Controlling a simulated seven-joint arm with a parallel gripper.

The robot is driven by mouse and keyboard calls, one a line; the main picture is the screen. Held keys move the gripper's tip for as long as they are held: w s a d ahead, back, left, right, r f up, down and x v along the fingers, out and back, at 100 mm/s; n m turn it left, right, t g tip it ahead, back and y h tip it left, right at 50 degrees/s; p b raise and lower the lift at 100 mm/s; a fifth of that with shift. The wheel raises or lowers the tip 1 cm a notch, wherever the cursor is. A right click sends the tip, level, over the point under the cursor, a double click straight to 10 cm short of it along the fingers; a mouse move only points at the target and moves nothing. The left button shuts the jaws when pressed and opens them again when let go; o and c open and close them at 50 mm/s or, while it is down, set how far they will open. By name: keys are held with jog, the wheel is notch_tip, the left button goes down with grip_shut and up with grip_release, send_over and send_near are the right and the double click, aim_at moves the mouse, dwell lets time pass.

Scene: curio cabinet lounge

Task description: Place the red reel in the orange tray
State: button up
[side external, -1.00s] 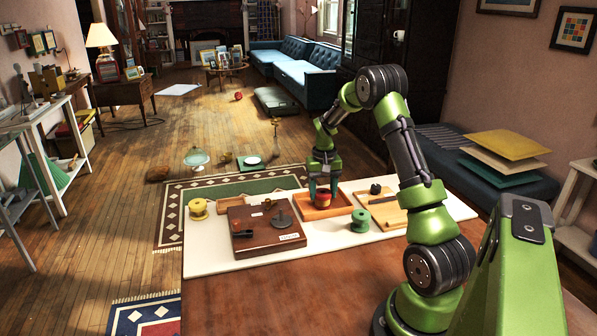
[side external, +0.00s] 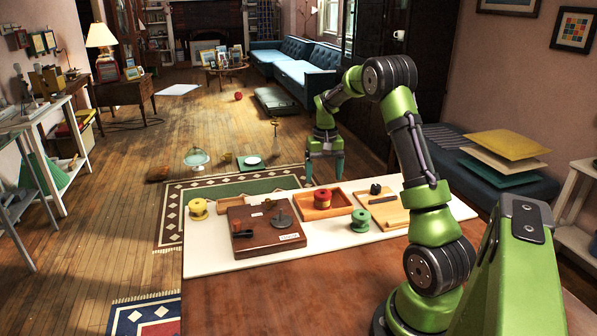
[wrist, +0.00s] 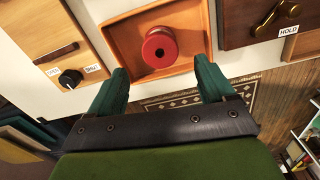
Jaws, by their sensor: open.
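The red reel (side external: 322,199) stands inside the orange tray (side external: 342,212) on the white board. In the wrist view the red reel (wrist: 160,50) is inside the orange tray (wrist: 122,53), towards its near wall, seen from its end. My gripper (side external: 325,176) is open and empty, raised above and behind the tray. In the wrist view its two green fingers (wrist: 160,85) are spread wide, with nothing between the tips, apart from the reel.
A green reel (side external: 360,220) stands in front of the tray and a yellow reel (side external: 198,209) at the board's left end. A dark wooden box (side external: 262,243) lies left of the tray. A light wooden board with a dark knob (side external: 375,188) lies right.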

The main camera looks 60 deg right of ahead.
notch_tip(320, 180, up, 5)
jog(key=a+r+n+t, duration=0.2)
jog(key=a+r, duration=0.3)
jog(key=a, duration=0.5)
jog(key=a+r+n+t, duration=0.15)
jog(key=a+r, duration=0.35)
jog(key=a, duration=0.5)
jog(key=s+a+f+n+t+y, duration=0.1)
jog(key=s+a+n+t+y, duration=0.1)
jog(key=s+a, duration=0.9)
jog(key=a+n+t, duration=0.1)
jog(key=a, duration=0.3)
jog(key=shift+a+t, duration=0.2)
jog(key=shift+t, duration=0.15)
